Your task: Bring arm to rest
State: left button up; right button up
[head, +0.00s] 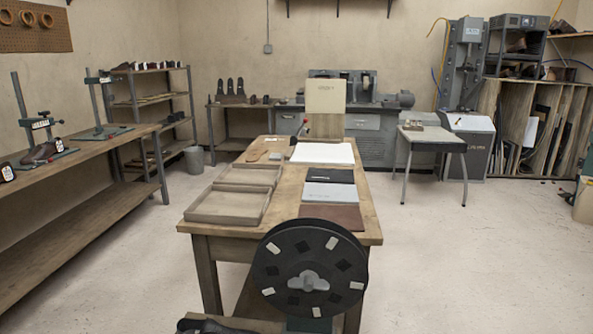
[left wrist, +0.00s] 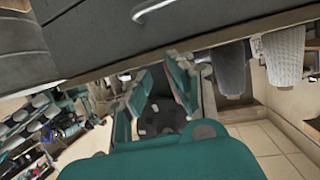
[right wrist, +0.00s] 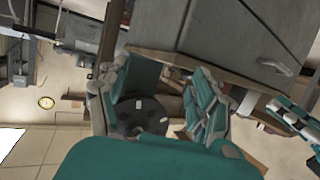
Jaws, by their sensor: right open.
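My left gripper (left wrist: 158,84) shows in the left wrist view. Its teal-padded fingers stand apart with a gap and nothing between them. My right gripper (right wrist: 160,86) shows in the right wrist view, with its teal fingers apart and empty. A dark reel-like disc (right wrist: 140,115) shows beyond its fingers, apart from them. Neither gripper can be made out in the head view. There, a large black reel (head: 310,268) with pale and dark patches stands upright at the near end of the wooden table (head: 220,226).
Two shallow wooden trays (head: 226,206), dark and grey sheets (head: 331,193) and white paper (head: 322,153) lie on the table. A workbench (head: 85,158) runs along the left. A small grey table (head: 432,135) stands at the right. The floor (head: 480,250) on the right is clear.

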pick_arm(q)
jog(key=s+a+f+g+y+p, duration=0.1)
jog(key=s+a+f+g+p, duration=0.2)
jog(key=s, duration=0.7)
jog(key=s+a+f+g+y+p, duration=0.1)
jog(key=s+a+f+g+p, duration=0.2)
jog(key=s, duration=0.8)
jog(key=s+a+f+g+y+p, duration=0.1)
jog(key=s+a+f+g+p, duration=0.2)
jog(key=s, duration=0.8)
notch_tip(320, 180, down, 3)
jog(key=g+p, duration=0.2)
jog(key=g, duration=0.1)
jog(key=shift+s+a+n+p, duration=0.2)
jog(key=shift+a+n+p, duration=0.1)
jog(key=shift+p, duration=0.05)
pick_arm(e)
jog(key=s+d+f+g+h, duration=0.1)
jog(key=s+d+f+g, duration=0.2)
jog(key=s, duration=0.7)
jog(key=s+d+f+g+h, duration=0.1)
jog(key=s+d+f+g, duration=0.2)
jog(key=s, duration=0.8)
jog(key=s+d+f+g+h, duration=0.1)
jog(key=s+d+f+g, duration=0.2)
jog(key=s+f+g, duration=0.3)
jog(key=s, duration=0.5)
jog(key=shift+s+d+m, duration=0.2)
jog(key=shift+d+m, duration=0.1)
